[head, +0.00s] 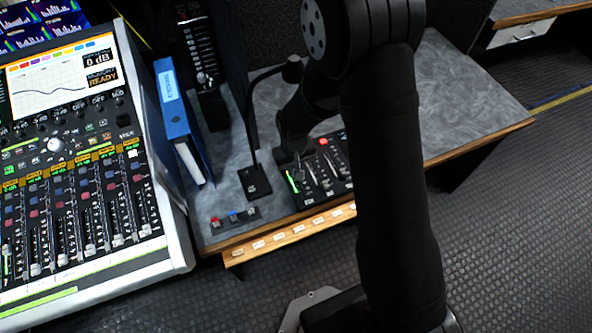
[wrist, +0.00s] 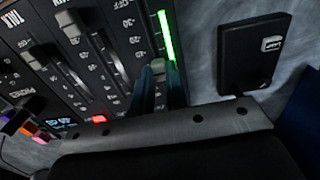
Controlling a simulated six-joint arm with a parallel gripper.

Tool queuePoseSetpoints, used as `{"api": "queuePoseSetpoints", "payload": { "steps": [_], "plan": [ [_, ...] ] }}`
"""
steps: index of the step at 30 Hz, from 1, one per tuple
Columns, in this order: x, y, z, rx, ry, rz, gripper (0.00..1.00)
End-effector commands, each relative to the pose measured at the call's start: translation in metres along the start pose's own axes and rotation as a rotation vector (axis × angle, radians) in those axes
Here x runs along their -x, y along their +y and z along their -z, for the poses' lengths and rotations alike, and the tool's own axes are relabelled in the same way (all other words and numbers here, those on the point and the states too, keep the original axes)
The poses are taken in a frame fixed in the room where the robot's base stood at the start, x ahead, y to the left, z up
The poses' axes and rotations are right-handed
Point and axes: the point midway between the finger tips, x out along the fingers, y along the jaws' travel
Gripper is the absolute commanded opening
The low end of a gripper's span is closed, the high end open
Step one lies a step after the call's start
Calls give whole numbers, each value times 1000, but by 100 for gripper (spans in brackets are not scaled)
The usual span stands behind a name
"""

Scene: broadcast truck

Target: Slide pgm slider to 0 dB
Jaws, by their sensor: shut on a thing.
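The small black fader panel (head: 325,175) lies on the grey desk in the head view, partly hidden behind my arm. The wrist view shows it close up, with several faders and printed scales. A grey fader cap (wrist: 158,68), which I take for the pgm slider, stands beside a lit green level meter (wrist: 166,36). My gripper (wrist: 160,84) is shut on this cap, one dark finger on each side. In the head view my gripper (head: 299,160) is low over the panel's left part. The cap's exact scale reading is hidden by the fingers.
A gooseneck microphone base (head: 255,183) stands just left of the panel. It also shows in the wrist view (wrist: 250,60). A blue binder (head: 178,115) and a large mixing console (head: 80,190) stand farther left. Desk space right of my arm is clear.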

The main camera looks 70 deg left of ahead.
Motion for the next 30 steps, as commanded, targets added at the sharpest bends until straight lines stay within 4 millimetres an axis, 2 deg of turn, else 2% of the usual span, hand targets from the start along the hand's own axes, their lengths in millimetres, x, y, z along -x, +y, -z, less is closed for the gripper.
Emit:
{"api": "queuePoseSetpoints", "payload": {
  "steps": [2, 3, 6, 17, 20, 25, 30],
  "plan": [
    [0, 0, 0, 0, 1, 0, 0],
    [0, 0, 0, 0, 1, 0, 21],
    [0, 0, 0, 0, 0, 0, 36],
    [4, 0, 0, 0, 2, 0, 36],
    [15, 0, 0, 0, 3, 0, 36],
    [45, 0, 1, 0, 5, 0, 36],
    [65, 33, -22, -6, 3, 0, 36]
  ]
}}
